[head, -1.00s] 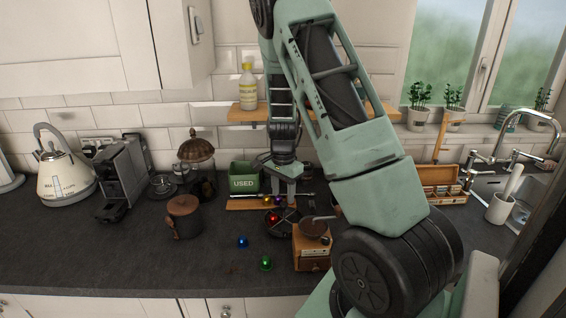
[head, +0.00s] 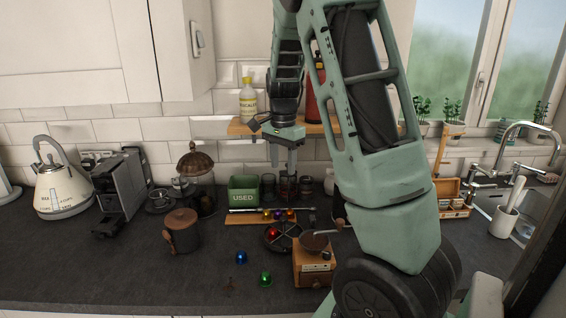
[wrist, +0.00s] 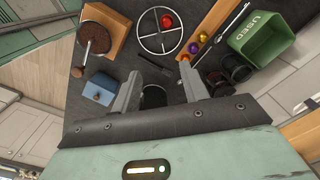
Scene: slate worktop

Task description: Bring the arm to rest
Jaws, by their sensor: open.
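My gripper (head: 283,154) hangs from my raised arm above the back of the slate worktop (head: 130,270), in front of the wooden shelf. In the wrist view my gripper (wrist: 160,78) has its two fingers spread apart with nothing held between them. Below it lie a round divided rack (wrist: 160,42) with a red capsule (wrist: 167,21) in it and a wooden strip (wrist: 211,22) with several coloured capsules. The fingers touch none of these.
A green bin marked USED (head: 243,191) stands at the back. A wooden grinder (head: 313,262), a blue capsule (head: 241,257) and a green capsule (head: 265,279) are nearer the front. The front left worktop is clear.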

